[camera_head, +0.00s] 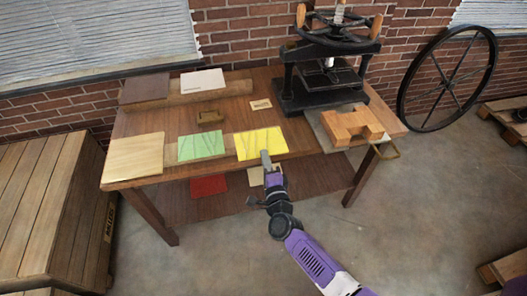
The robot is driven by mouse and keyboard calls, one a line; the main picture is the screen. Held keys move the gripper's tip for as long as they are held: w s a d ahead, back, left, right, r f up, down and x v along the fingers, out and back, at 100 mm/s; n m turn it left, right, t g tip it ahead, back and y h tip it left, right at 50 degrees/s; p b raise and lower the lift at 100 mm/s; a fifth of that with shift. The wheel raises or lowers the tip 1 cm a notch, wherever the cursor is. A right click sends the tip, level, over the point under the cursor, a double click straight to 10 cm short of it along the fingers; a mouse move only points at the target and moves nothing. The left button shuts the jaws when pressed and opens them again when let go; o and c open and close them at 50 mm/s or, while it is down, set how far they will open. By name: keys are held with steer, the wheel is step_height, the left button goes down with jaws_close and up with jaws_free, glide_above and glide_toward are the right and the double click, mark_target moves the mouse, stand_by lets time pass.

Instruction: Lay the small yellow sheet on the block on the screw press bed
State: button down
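A yellow sheet (252,142) lies flat on the wooden table near its front edge, right of a green sheet (200,144). My gripper (266,158) is at the table's front edge, its tip overlapping the yellow sheet's lower edge in the picture. I cannot tell whether it touches the sheet or whether its fingers are apart. The black screw press (296,92) stands at the table's back right, with its handwheel on top. Its bed is dark and partly shaded by the frame; a block on it is not clearly seen.
An orange wooden block (345,124) with a notch sits on a grey board at the table's right end. A pale board (135,156), a small wooden box (210,116), a white sheet (203,81) and a small card (260,104) are on the table. A crate stands left.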

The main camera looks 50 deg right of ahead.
steer(key=p+v, duration=0.2)
steer(key=v, duration=1)
steer(key=shift+s+a, duration=0.2)
steer(key=shift+s, duration=0.15)
steer(key=w+a+f+n+t+y+b, duration=0.1)
steer(key=w+a+f+n+y+b, duration=0.1)
steer(key=a+y, duration=0.3)
steer(key=w+a+f+n+t+y+b, duration=0.1)
steer(key=a+f+n+y+b, duration=0.3)
steer(key=a, duration=0.5)
steer(key=shift+w+n+t+y, duration=0.4)
steer(key=shift+t+y, duration=0.1)
steer(key=shift+a, duration=0.1)
stand_by(0.4)
